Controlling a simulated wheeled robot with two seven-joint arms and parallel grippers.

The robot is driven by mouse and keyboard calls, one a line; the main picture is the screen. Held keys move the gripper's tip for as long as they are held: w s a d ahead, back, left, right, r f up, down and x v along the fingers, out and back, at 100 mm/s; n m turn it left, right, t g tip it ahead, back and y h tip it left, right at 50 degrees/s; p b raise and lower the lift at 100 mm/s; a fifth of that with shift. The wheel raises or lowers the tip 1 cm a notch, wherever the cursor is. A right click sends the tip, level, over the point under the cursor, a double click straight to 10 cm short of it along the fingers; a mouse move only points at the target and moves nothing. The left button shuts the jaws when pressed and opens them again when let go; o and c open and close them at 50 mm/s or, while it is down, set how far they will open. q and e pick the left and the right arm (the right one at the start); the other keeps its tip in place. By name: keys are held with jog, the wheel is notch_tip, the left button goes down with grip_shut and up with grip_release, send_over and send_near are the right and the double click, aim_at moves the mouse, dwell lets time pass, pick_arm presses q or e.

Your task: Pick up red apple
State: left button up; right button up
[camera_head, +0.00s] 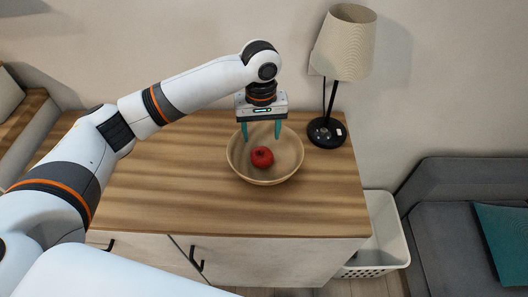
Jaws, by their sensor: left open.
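The red apple (262,157) lies inside a light brown bowl (287,170) on top of the wooden cabinet. My left gripper (261,136) points down over the back part of the bowl, with its two teal fingers spread apart. The fingertips show just behind the apple in the picture, with nothing between them. I cannot tell how high they are above the apple. My right gripper is not in view.
A table lamp (342,45) stands at the back right of the cabinet top (165,195), close to the bowl. The cabinet top in front of the bowl is clear. A white basket (388,235) and a grey sofa (450,225) are at the right.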

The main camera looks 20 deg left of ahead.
aim_at(262, 152)
pick_arm(q)
jog(key=shift+s+f, duration=0.2)
jog(key=shift+f, duration=1.65)
jog(key=f, duration=0.3)
jog(key=shift+s+d+f, duration=0.2)
jog(key=shift+f, duration=0.7)
jog(key=shift+r, duration=0.1)
jog(key=c, duration=0.7)
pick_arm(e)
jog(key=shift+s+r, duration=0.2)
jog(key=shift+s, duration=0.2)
